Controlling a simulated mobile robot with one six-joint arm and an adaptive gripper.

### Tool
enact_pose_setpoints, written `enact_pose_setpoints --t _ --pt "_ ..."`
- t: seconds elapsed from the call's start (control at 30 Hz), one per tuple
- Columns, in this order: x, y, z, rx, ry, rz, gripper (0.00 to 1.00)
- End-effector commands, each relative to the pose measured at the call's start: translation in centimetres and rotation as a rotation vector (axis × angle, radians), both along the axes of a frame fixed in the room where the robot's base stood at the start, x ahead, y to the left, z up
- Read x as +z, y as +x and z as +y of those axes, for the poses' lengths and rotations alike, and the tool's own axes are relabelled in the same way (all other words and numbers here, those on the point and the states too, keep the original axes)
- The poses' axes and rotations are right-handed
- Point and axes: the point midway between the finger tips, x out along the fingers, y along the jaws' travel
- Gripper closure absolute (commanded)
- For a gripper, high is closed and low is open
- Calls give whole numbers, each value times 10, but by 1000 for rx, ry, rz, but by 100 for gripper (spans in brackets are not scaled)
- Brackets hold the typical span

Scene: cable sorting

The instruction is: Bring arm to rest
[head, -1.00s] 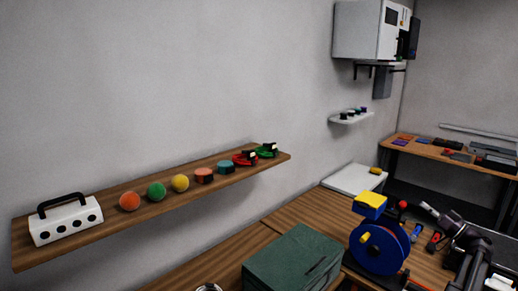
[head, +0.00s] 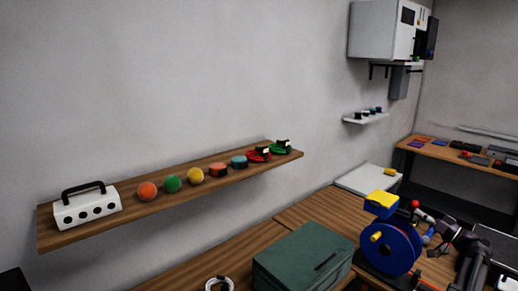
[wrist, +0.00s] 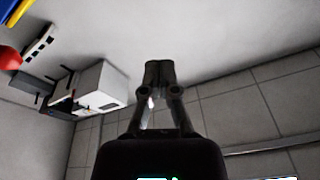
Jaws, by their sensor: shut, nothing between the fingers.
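My arm (head: 465,243) shows at the right of the head view, bent above the wooden workbench, just right of the blue cable reel with a yellow block on top. My gripper (wrist: 158,72) shows in the middle of the wrist view. Its two dark fingers meet at the tips, with nothing between them. It points towards the bare wall and ceiling area, clear of any surface. In the head view the gripper is too small to make out its fingers.
The blue reel (head: 390,248) and a red ball (head: 415,204) are close to my arm. A green box (head: 302,258) stands left of the reel. A wooden shelf (head: 140,212) holds several balls and spools. A white wall cabinet (head: 376,32) hangs at the back.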

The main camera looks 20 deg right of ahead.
Motion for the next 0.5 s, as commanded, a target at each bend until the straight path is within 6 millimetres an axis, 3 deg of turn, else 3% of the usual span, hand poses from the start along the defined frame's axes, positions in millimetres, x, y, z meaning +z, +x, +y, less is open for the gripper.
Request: enact_pose_setpoints --t 0.23,0.5 --pt "-30 40 56 97 16 137 100" --pt "-80 89 148 234 23 374 100"
